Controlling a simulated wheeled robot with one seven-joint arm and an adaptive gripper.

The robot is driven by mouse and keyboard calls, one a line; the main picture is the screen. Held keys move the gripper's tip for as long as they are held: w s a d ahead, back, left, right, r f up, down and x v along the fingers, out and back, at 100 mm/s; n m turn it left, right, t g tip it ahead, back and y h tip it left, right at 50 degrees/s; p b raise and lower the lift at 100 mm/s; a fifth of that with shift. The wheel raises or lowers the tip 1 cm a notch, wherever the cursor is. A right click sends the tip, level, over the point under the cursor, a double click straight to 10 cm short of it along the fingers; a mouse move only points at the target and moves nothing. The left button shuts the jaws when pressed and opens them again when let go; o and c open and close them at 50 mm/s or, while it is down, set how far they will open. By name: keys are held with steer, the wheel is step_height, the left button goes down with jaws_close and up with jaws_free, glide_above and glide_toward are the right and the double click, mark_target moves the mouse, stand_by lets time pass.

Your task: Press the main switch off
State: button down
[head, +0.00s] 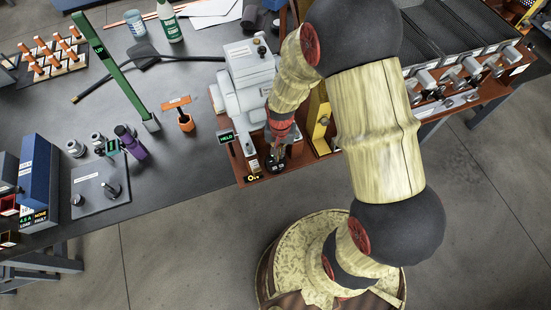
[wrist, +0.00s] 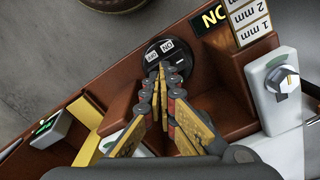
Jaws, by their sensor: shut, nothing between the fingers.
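The main switch (wrist: 153,73) is a round black control with white ON and OFF labels, seen upside down in the wrist view, on a reddish-brown base. My gripper (wrist: 162,70) is shut and empty, its fingertips over the switch face near the labels. I cannot tell whether they touch it. In the head view my gripper (head: 272,160) points down at the base's front corner and largely hides the switch. A small black display (head: 252,178) with yellow text stands beside it; in the wrist view the display (wrist: 212,17) seems to read ON upside down.
A grey machine (head: 245,85) stands behind my gripper. A small HELD display (head: 226,138) is to its left. In the wrist view, millimetre labels (wrist: 250,25) and a grey knob (wrist: 282,82) lie to the right. Open floor lies in front of the bench.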

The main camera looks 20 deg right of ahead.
steer(key=shift+f+b, duration=0.35)
steer(key=shift+f, duration=0.3)
steer(key=shift+r, duration=0.1)
stand_by(0.3)
steer(key=shift+r+p, duration=2.9)
steer(key=shift+r, duration=0.55)
